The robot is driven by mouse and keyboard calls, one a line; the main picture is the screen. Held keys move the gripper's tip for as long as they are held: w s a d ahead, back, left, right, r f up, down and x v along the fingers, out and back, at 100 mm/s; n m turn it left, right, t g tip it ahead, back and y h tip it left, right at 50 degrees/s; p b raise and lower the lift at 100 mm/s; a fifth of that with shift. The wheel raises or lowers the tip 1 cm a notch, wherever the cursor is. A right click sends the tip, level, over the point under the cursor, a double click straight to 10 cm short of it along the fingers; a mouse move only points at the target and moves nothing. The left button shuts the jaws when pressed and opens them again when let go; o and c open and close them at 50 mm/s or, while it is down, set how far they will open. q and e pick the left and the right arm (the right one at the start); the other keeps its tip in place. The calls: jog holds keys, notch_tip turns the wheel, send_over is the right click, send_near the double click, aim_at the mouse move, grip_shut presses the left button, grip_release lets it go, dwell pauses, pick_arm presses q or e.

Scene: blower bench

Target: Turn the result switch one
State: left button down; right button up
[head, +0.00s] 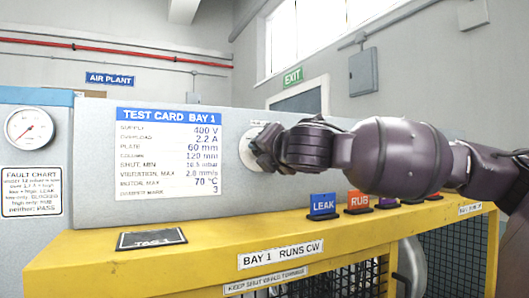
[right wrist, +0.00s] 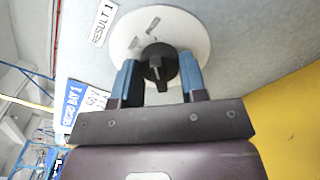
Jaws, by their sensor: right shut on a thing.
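The result switch one is a black knob (right wrist: 159,66) on a round white plate (right wrist: 190,32), under a "RESULT 1" label (right wrist: 104,23) in the right wrist view. My right gripper (right wrist: 160,75) has its two blue fingers on either side of the knob and is shut on it. In the head view my right gripper (head: 262,148) reaches from the right to the grey panel and hides the knob and much of the plate. The marks on the plate are too small to read. My left gripper is in neither view.
A test card (head: 170,150) is on the panel left of the gripper. On the yellow ledge (head: 90,258) lie a "TAG 1" plate (head: 151,239) and coloured tags, including a blue LEAK tag (head: 323,206) and an orange RUB tag (head: 359,202), below my right arm. A gauge (head: 30,126) is at far left.

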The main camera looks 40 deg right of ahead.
jog(key=shift+m, duration=0.3)
jog(key=o, duration=0.9)
jog(key=shift+s, duration=0.1)
